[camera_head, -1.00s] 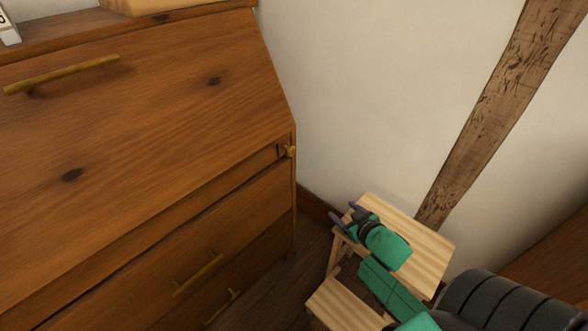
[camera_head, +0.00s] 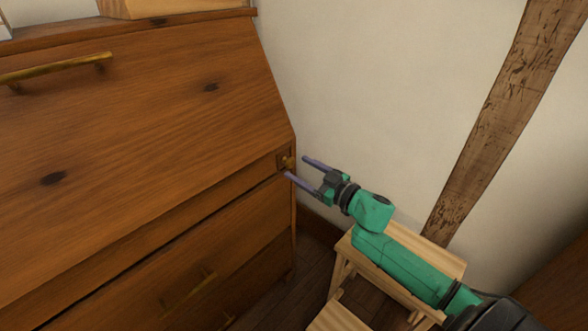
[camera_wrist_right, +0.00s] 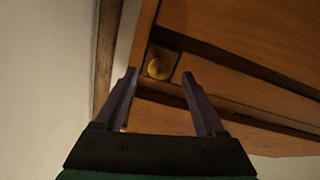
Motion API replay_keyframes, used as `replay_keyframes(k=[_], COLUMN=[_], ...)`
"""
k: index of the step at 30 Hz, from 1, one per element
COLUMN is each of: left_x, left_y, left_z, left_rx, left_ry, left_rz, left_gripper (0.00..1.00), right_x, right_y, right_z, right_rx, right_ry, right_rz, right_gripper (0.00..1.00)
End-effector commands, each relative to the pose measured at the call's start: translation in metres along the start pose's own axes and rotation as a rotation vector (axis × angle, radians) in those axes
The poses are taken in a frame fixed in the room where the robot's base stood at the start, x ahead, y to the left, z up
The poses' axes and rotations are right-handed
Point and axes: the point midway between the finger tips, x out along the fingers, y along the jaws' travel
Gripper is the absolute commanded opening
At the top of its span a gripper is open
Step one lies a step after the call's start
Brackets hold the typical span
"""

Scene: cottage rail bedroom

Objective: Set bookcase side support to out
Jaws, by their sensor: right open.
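The wooden bookcase (camera_head: 150,130) with a slanted front fills the left of the head view. Its side support is a small square-ended piece with a brass knob (camera_head: 287,161) at the right end below the slanted front. The knob also shows in the right wrist view (camera_wrist_right: 158,69), just beyond and between the fingertips. My right gripper (camera_head: 296,167) is open, with its two fingers pointing at the knob from the right. It also shows in the right wrist view (camera_wrist_right: 164,78), with nothing held. My left gripper is not in view.
A light wooden step stool (camera_head: 412,243) stands below my right arm. The pale wall (camera_head: 390,80) with a timber post (camera_head: 490,120) lies behind and to the right. Brass handles (camera_head: 55,68) stick out from the bookcase's front.

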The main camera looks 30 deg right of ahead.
Motion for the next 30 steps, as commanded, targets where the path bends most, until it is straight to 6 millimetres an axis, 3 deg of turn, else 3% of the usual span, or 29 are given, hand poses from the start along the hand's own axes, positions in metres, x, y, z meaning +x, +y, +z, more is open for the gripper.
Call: replay_keyframes(k=[6,14,17,20,30], left_x=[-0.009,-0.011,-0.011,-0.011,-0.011], left_y=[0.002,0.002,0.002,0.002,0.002], left_z=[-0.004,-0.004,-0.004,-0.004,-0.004], left_rx=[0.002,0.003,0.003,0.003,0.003], left_ry=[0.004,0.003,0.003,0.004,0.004], left_rz=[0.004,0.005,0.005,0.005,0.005], left_gripper=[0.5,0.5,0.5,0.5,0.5], right_x=[0.028,0.03,0.03,0.03,0.03], right_y=[0.0,0.0,0.0,0.0,0.0], right_z=[0.0,0.0,0.0,0.0,0.0], right_rx=[0.0,0.0,0.0,0.0,0.001], right_ry=[0.0,-0.001,-0.001,-0.001,0.0], right_rz=[0.001,0.0,0.0,0.0,0.0], right_gripper=[0.72,0.72,0.41,0.03,0.0])
